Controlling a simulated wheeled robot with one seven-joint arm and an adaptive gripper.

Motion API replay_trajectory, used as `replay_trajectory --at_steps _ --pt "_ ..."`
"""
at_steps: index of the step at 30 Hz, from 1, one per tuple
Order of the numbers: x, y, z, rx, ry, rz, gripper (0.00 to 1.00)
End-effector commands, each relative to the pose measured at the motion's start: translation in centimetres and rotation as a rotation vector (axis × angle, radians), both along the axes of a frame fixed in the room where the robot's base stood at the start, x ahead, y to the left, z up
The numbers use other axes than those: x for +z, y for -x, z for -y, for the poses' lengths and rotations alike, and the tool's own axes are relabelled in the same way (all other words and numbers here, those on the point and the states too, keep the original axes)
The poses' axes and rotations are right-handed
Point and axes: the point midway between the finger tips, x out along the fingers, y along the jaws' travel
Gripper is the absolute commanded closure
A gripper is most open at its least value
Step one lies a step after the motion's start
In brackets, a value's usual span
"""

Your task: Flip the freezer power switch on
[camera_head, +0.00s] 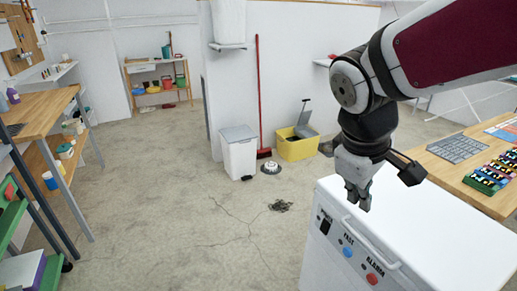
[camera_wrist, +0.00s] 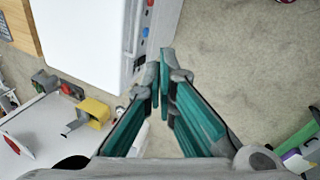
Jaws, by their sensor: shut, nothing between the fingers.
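The white freezer (camera_head: 425,235) stands at the lower right in the head view, and its white top (camera_wrist: 85,40) fills the upper left of the wrist view. Its front panel carries a black power switch (camera_head: 325,223), a blue button (camera_head: 347,251) and a red button (camera_head: 371,278). I cannot tell which way the switch is set. My gripper (camera_head: 358,205) is shut and empty, pointing down near the freezer's front top edge, above and right of the switch in the head view. In the wrist view its fingertips (camera_wrist: 159,75) show beside the front panel, over the floor.
A white handle (camera_head: 371,243) runs along the freezer's front top edge. A wooden table (camera_head: 490,200) with colourful items stands behind the freezer. A yellow crate (camera_head: 298,148) and a white bin (camera_head: 239,155) stand farther back. The floor left of the freezer is mostly clear.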

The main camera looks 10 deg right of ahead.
Motion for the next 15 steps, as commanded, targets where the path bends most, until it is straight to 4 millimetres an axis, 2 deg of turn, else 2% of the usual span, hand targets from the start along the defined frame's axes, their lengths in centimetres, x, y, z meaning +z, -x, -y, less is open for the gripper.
replay_trajectory --at_steps 1,3,8,15 --pt "-1.3 -1.6 0.1 0.045 0.031 -0.031 1.0" --pt "-2.6 -3.4 0.4 0.11 0.073 -0.064 1.0" --pt "-5.9 -7.6 0.7 0.261 0.163 -0.145 1.0" --pt "-11.9 -13.8 0.7 0.499 0.28 -0.265 1.0"
